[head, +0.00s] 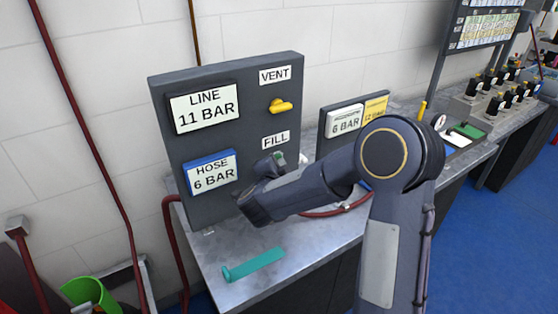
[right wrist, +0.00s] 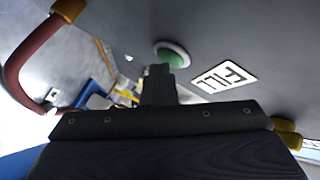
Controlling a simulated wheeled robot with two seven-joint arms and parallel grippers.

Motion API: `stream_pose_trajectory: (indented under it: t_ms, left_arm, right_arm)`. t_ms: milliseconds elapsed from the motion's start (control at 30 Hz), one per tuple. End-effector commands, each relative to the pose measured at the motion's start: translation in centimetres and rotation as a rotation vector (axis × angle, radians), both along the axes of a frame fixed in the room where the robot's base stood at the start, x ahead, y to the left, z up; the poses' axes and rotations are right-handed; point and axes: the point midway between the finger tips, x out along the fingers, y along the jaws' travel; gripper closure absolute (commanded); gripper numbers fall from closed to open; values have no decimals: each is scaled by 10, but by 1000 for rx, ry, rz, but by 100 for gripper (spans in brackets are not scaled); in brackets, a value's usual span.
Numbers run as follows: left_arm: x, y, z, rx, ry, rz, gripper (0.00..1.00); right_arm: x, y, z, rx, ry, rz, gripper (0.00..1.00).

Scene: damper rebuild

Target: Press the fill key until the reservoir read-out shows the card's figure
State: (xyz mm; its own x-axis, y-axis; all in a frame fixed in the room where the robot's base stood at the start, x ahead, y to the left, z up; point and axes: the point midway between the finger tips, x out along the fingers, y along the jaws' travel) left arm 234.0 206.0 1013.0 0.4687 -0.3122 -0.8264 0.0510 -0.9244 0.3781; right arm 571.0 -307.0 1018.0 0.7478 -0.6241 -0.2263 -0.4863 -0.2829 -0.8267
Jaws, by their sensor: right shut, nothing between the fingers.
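The fill key is a green button in a pale ring (right wrist: 184,47) beside the FILL label (head: 276,140) on a grey panel (head: 235,80). My right gripper (right wrist: 160,72) is shut and empty. Its fingertips overlap the key's edge in the right wrist view; I cannot tell whether they touch it. In the head view the gripper (head: 268,166) is at the panel below the FILL label. A white read-out (head: 344,121) on a smaller panel shows 6 BAR; its small heading is unreadable. A yellow card (head: 376,107) beside it seems to say 12 BAR. My left gripper is out of view.
The panel also bears a LINE read-out at 11 BAR (head: 205,107), a HOSE read-out at 6 BAR (head: 212,173) and a yellow VENT knob (head: 281,105). A teal tool (head: 254,264) lies on the bench front. A red hose (head: 322,213) runs along the bench.

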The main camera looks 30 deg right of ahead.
Motion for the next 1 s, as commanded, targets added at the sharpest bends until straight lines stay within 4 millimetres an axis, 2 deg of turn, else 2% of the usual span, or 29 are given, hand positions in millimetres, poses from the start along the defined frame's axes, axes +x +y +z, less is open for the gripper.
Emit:
stream_pose_trajectory:
  t_ms: [767, 1000]
  left_arm:
    - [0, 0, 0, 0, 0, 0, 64]
    - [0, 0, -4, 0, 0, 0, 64]
  right_arm:
    - [0, 0, 0, 0, 0, 1, 100]
    - [-9, 0, 0, 0, -1, 2, 100]
